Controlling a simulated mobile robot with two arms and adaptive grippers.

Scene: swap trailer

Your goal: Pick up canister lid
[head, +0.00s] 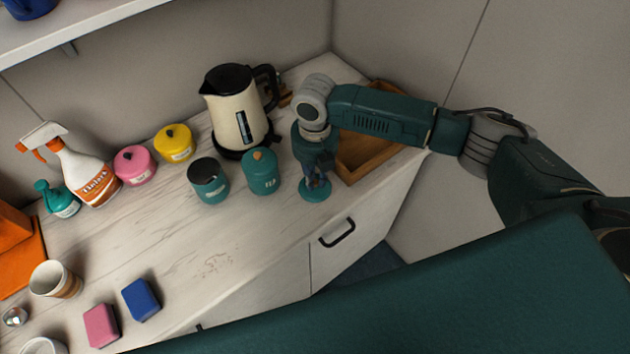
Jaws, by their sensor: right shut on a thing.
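A round teal canister lid (314,192) is near the counter's front edge, directly below my right gripper (317,181). The right gripper points down and is shut on the lid's top, and its fingers partly hide the grip. I cannot tell whether the lid touches the counter or is slightly above it. A teal canister (210,187) with a dark, open-looking top stands to the left. Another teal canister (261,176) with an orange knob stands between that one and the gripper. My left gripper is not in view.
A cream kettle (232,115) stands behind the canisters. A wooden tray (372,165) is just right of my gripper. Pink (135,168) and yellow (174,145) canisters and a spray bottle (80,172) stand at left. The counter's middle front is clear.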

